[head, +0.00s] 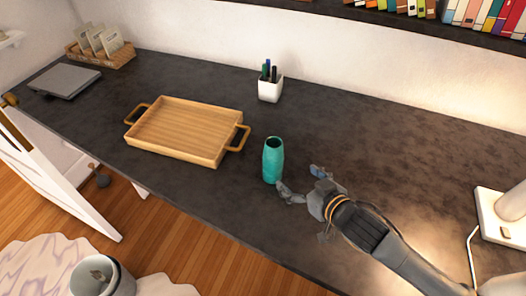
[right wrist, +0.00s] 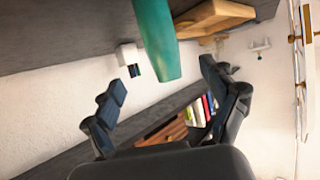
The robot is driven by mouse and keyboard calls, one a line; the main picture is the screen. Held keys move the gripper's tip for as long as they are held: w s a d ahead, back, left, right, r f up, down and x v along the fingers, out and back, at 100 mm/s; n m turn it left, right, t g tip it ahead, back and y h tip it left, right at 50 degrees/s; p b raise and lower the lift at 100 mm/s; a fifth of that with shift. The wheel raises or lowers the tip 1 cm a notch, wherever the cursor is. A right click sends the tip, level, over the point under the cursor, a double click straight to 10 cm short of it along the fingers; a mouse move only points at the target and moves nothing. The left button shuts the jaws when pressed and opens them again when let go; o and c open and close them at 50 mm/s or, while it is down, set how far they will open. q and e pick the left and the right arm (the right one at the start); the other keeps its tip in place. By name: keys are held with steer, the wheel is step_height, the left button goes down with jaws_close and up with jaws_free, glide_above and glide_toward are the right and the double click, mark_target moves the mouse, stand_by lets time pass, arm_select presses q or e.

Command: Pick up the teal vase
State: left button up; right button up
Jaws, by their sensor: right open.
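The teal vase (head: 273,160) stands upright on the dark countertop (head: 330,130), just right of a wooden tray. My right gripper (head: 298,180) reaches in from the lower right in the head view. Its fingers are spread, with one fingertip close to the vase's lower right side; I cannot tell if they touch. In the right wrist view the vase (right wrist: 157,40) hangs in from the top edge, ahead of and between the open fingers of my right gripper (right wrist: 163,79). Nothing is held. My left gripper is not in view.
The handled wooden tray (head: 188,128) lies left of the vase. A white pen cup (head: 270,90) stands behind. A white-based object (head: 502,212) with a cord is at the right. The counter's front edge is close to the vase. The right half of the counter is mostly clear.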

mark_target(279, 161)
steer(key=x, duration=0.5)
steer(key=shift+w+a+r+p, duration=0.25)
steer(key=shift+a+r+p, duration=0.05)
steer(key=shift+r+p, duration=0.05)
steer(key=x, duration=0.2)
steer(key=shift+w+a+f, duration=0.15)
steer(key=shift+w+f, duration=0.15)
steer(key=shift+w, duration=0.05)
steer(key=shift+w+a+f+p, duration=0.1)
steer(key=shift+w+a+p, duration=0.2)
steer(key=shift+w, duration=0.1)
steer(key=x, duration=0.3)
steer(key=shift+w+f, duration=0.15)
steer(key=shift+f, duration=0.1)
steer(key=shift+w+a+f+p, duration=0.15)
steer(key=shift+w+a+p, duration=0.05)
steer(key=shift+p, duration=0.1)
steer(key=c, duration=1.3)
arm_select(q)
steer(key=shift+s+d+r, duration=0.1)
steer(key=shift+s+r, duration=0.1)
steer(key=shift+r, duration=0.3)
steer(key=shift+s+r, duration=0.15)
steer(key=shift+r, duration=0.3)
arm_select(e)
steer(key=shift+c, duration=0.7)
